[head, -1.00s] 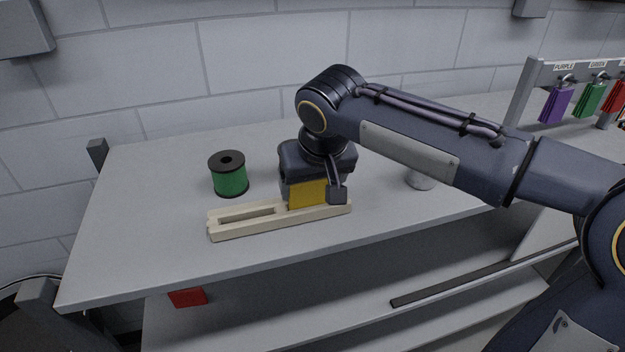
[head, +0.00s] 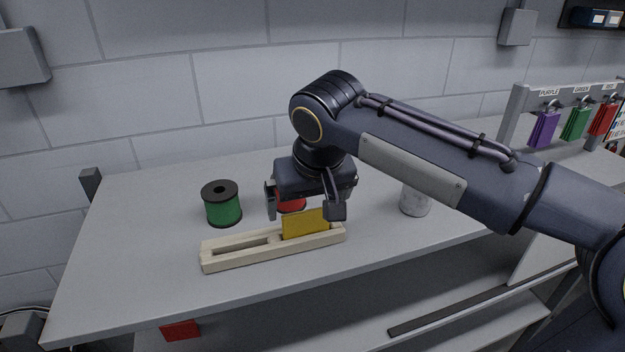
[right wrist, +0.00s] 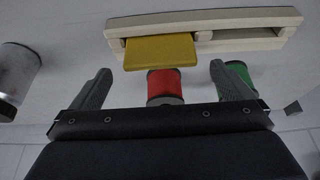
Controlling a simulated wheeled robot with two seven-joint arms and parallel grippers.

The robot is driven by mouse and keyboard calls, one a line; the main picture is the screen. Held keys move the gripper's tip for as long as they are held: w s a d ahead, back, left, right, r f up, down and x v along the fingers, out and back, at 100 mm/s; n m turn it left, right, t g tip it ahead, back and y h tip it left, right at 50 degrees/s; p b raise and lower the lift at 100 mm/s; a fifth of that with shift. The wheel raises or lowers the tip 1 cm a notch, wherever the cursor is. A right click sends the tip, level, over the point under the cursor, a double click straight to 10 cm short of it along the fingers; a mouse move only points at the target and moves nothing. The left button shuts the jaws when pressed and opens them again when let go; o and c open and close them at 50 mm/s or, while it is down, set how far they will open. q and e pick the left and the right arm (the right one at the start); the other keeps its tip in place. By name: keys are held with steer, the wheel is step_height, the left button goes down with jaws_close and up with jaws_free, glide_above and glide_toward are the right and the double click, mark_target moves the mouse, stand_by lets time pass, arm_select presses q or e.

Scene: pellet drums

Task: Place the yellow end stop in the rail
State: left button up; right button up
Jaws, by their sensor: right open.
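The yellow end stop (head: 306,224) stands upright in the right part of the cream rail (head: 222,260) on the table. In the right wrist view the end stop (right wrist: 161,51) sits in one slot of the rail (right wrist: 252,17), and the other slot is empty. My right gripper (head: 305,211) is open and empty, just above and behind the end stop. In the right wrist view its two fingers (right wrist: 157,80) are spread wide, apart from the end stop. My left gripper is out of view.
A green spool (head: 222,206) stands left of the gripper. A red spool (head: 291,203) is partly hidden behind the gripper. A white-grey spool (head: 415,200) stands to the right. Coloured tags (head: 575,122) hang from a rack at right.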

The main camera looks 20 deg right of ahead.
steer(key=v, duration=0.8)
steer(key=s+d+f+m+y, duration=0.1)
steer(key=s+d+f, duration=0.2)
steer(key=s+f, duration=0.6)
steer(key=s+d+f+m+t+y, duration=0.1)
steer(key=s+d+f, duration=0.3)
steer(key=s+f, duration=0.4)
step_height(320, 180, down, 6)
steer(key=shift+s+r+y, duration=0.1)
steer(key=shift+s+y, duration=0.25)
steer(key=shift+y, duration=0.45)
